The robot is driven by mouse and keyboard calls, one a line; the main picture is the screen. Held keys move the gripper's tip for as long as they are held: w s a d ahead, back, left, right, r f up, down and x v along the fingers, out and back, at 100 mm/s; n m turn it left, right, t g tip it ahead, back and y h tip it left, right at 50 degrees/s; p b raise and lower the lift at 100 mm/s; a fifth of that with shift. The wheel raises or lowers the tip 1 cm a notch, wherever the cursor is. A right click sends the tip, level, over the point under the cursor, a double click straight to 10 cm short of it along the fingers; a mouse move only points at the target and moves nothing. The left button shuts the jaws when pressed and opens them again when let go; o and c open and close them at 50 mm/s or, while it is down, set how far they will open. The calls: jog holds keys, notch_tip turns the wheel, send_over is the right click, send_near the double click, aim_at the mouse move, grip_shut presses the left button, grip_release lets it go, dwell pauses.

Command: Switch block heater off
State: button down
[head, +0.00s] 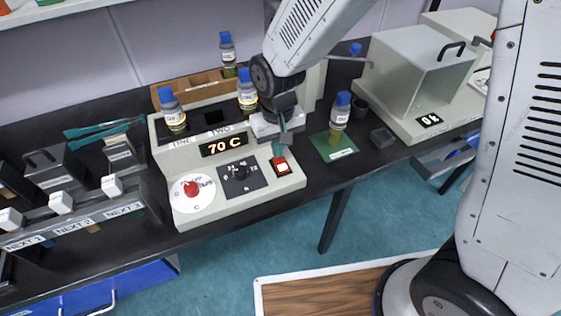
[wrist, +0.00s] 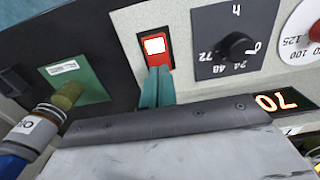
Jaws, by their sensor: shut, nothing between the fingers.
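The block heater (head: 240,205) is a cream console on the black bench, with a display (head: 224,145) reading 70 C. Its red rocker switch (head: 282,167) with a bright white patch sits at the right end of the front panel. In the wrist view the switch (wrist: 155,46) is at the upper middle, its patch glowing.
Blue-capped bottles (head: 172,112) stand in the heater block. Another bottle (head: 340,112) is on a green mat (head: 334,148) to the right. A red knob (head: 190,188) and a black timer dial (head: 240,174) are left of the switch. A boxy machine (head: 425,80) stands further right.

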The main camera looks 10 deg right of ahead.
aim_at(280, 160)
jog(key=shift+f, duration=0.7)
jog(key=shift+r, duration=3.55)
jog(key=shift+s+d, duration=0.15)
jog(key=shift+s, duration=0.1)
jog(key=s+d+r+m, duration=0.1)
jog(key=s+d+r, duration=0.6)
jog(key=s+d, duration=0.2)
jog(key=s+d+r+m+t, duration=0.1)
jog(key=s+d+r+m, duration=0.1)
jog(key=s+d+r, duration=0.6)
jog(key=s+d, duration=0.2)
jog(key=d, duration=0.1)
jog(key=shift+d, duration=0.25)
